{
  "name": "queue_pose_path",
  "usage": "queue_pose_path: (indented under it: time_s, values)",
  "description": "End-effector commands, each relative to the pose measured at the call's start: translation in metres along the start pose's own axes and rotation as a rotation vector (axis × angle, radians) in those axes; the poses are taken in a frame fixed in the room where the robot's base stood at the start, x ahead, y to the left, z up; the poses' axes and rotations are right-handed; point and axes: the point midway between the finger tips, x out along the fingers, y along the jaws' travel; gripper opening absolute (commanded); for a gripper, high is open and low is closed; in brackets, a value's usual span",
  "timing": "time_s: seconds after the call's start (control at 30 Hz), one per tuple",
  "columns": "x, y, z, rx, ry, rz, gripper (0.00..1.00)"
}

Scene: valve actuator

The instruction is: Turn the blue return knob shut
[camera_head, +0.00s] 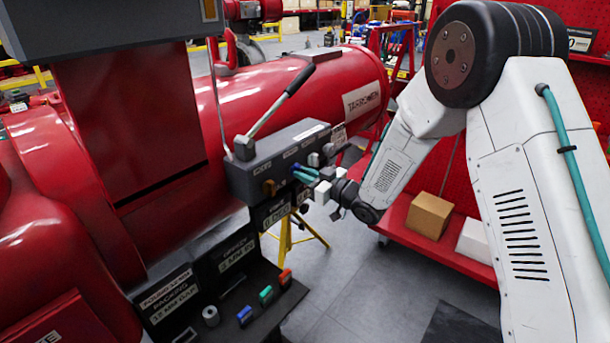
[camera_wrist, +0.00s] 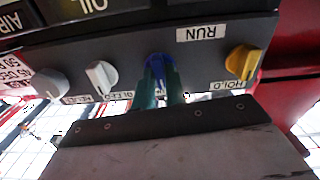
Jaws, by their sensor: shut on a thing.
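The blue knob (camera_wrist: 161,70) sits on the grey control box, in the middle of its row of knobs in the wrist view. My gripper (camera_wrist: 161,88) has its two teal fingers on either side of the blue knob and is shut on it. The fingers cover part of the knob, so its pointer angle is hard to read. In the head view my gripper (camera_head: 306,174) reaches the front of the control box (camera_head: 255,172) from the right. The blue knob is mostly hidden there by the fingers.
A yellow knob (camera_wrist: 243,63) is on one side of the blue knob; a white knob (camera_wrist: 102,76) and a grey knob (camera_wrist: 50,83) are on the other. A black-gripped lever (camera_head: 281,98) rises from the box. A tray (camera_head: 250,325) with coloured parts lies below.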

Motion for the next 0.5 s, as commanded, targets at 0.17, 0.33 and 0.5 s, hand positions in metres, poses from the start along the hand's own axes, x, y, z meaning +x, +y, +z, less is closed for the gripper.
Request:
queue_pose_path:
  time_s: [0.17, 0.33, 0.5]
  values:
    - [-0.0006, -0.0005, 0.0013, 0.050, -0.003, 0.000, 0.00]
    - [-0.0006, -0.0005, 0.0013, 0.068, -0.003, 0.000, 0.00]
    - [-0.0006, -0.0005, 0.0014, 0.071, -0.003, 0.000, 0.00]
